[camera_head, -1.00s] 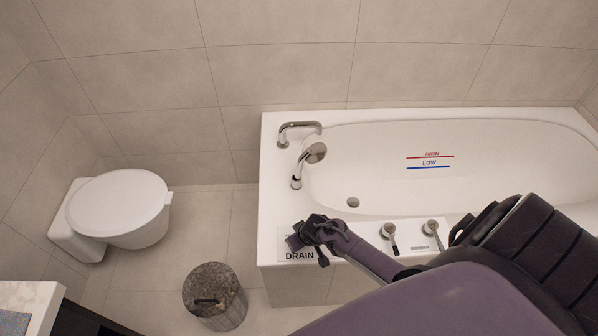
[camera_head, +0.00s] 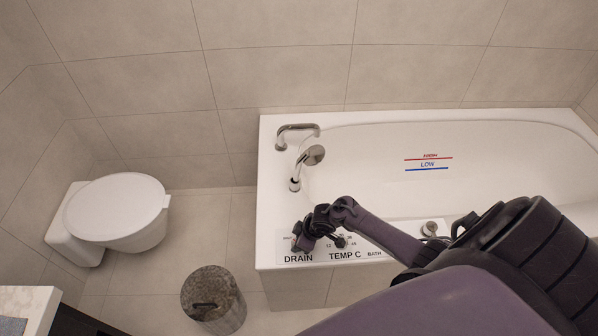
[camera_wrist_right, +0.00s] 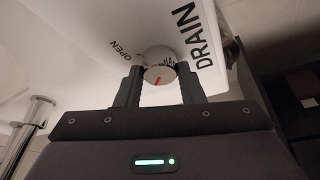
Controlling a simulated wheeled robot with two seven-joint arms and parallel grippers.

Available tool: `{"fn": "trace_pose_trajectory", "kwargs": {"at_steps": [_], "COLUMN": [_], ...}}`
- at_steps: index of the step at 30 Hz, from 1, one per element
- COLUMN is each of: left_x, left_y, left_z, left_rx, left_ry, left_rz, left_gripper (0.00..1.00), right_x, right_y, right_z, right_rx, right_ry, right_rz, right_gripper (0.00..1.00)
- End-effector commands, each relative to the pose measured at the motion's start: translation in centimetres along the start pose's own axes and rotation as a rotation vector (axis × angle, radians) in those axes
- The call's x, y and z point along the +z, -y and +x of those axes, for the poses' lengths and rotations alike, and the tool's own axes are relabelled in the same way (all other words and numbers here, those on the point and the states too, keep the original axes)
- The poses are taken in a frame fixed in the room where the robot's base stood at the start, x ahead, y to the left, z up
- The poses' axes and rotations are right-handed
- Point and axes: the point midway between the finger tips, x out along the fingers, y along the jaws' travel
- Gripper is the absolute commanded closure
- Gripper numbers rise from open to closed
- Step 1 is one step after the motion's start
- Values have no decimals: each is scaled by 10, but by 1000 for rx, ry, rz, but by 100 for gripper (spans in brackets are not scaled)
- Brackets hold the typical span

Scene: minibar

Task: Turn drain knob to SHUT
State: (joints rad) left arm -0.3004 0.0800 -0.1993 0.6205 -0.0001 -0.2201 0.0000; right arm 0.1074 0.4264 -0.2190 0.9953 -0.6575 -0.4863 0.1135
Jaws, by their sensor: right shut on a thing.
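The drain knob (camera_wrist_right: 159,73) is a round pale knob with a red mark on its face. In the right wrist view it sits between the two dark fingers of my right gripper (camera_wrist_right: 160,80), which is shut on it. The red mark is at the lower part of the face. An OPEN label (camera_wrist_right: 119,47) lies to the upper left and a DRAIN label (camera_wrist_right: 193,37) to the right. In the head view my right gripper (camera_head: 303,236) covers the knob above the DRAIN label (camera_head: 298,259). My left gripper is not in view.
A TEMP C dial plate (camera_head: 344,255) is just right of the gripper, and another knob (camera_head: 431,229) stands farther right. My right arm crosses the bathtub's (camera_head: 270,180) front rim. A bin (camera_head: 212,300) stands in front.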

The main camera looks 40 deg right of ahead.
Motion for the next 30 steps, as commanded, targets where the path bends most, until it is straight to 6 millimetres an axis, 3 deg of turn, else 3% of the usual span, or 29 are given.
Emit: {"fn": "trace_pose_trajectory", "kwargs": {"at_steps": [14, 15, 19, 30], "left_x": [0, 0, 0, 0], "left_y": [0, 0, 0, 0], "left_z": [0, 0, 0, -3], "left_rx": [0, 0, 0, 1], "left_ry": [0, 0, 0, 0], "left_rz": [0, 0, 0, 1], "left_gripper": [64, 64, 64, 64], "right_x": [-1, -1, -1, 0], "right_y": [-1, -1, 0, -1], "right_z": [0, 0, 0, -8], "right_rx": [-3, -3, -3, -2], "right_ry": [-1, -1, -1, -1], "right_rz": [-12, -12, -11, -11], "right_gripper": [88, 60, 44, 44]}}
